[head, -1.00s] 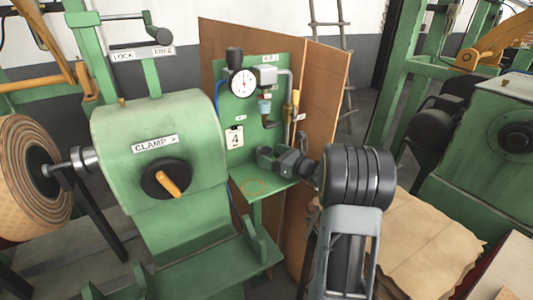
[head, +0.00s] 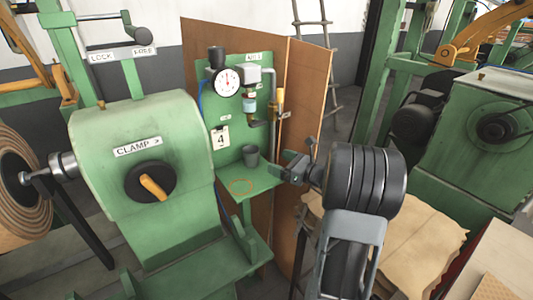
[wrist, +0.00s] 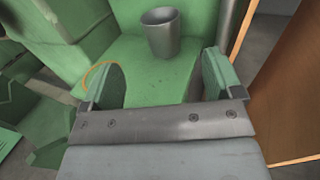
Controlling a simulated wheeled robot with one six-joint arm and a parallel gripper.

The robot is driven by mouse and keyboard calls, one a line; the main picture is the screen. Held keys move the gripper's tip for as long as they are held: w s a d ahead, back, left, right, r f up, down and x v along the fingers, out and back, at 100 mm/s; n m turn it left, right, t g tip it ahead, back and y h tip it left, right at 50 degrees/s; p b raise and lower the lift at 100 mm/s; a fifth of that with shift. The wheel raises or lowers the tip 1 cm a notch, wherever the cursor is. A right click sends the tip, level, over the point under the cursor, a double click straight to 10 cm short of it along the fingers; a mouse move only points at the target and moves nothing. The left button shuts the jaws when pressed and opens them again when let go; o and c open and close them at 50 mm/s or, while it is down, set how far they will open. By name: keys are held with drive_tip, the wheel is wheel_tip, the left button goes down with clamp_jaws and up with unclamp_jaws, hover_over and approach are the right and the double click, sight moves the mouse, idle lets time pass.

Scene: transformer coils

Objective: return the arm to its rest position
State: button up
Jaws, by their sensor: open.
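My gripper (head: 288,168) is open and empty at the right edge of the small green shelf (head: 262,178). My dark, ribbed arm rises on the right behind it. A grey metal cup (head: 250,155) stands upright on the shelf, to the left of the gripper and apart from it. In the wrist view the cup (wrist: 161,36) stands beyond the two green-padded fingers (wrist: 165,82), with nothing between them. A thin orange ring marking (head: 241,186) on the shelf lies in front of the cup; the left finger partly covers it in the wrist view.
A green panel with a dial gauge (head: 228,79), a pipe and a card reading 4 (head: 221,139) stands behind the shelf. A brown board (head: 306,95) is close behind the gripper. The green clamp machine (head: 140,150) with an orange-handled knob is left. Brown paper (head: 425,235) lies right.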

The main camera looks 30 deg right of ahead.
drive_tip(key=a+n+g, duration=0.1)
drive_tip(key=a, duration=0.1)
drive_tip(key=s+a+r+n+g+y+p, duration=0.1)
drive_tip(key=a+n, duration=0.1)
drive_tip(key=a, duration=0.1)
drive_tip(key=a+n+g, duration=0.2)
drive_tip(key=shift+s+a+r+y, duration=0.25)
drive_tip(key=shift+s+a+y, duration=0.05)
drive_tip(key=shift+y, duration=0.1)
drive_tip(key=s+a+n+g+p, duration=0.3)
drive_tip(key=s+a+n+g, duration=0.3)
drive_tip(key=a+n, duration=0.25)
drive_tip(key=s+a+r+n+g+h+p, duration=0.2)
drive_tip(key=s+n+h, duration=0.8)
drive_tip(key=n, duration=0.7)
drive_tip(key=shift+s+r+h+p, duration=0.3)
drive_tip(key=shift+s+r+p, duration=0.3)
drive_tip(key=shift+s+p, duration=0.35)
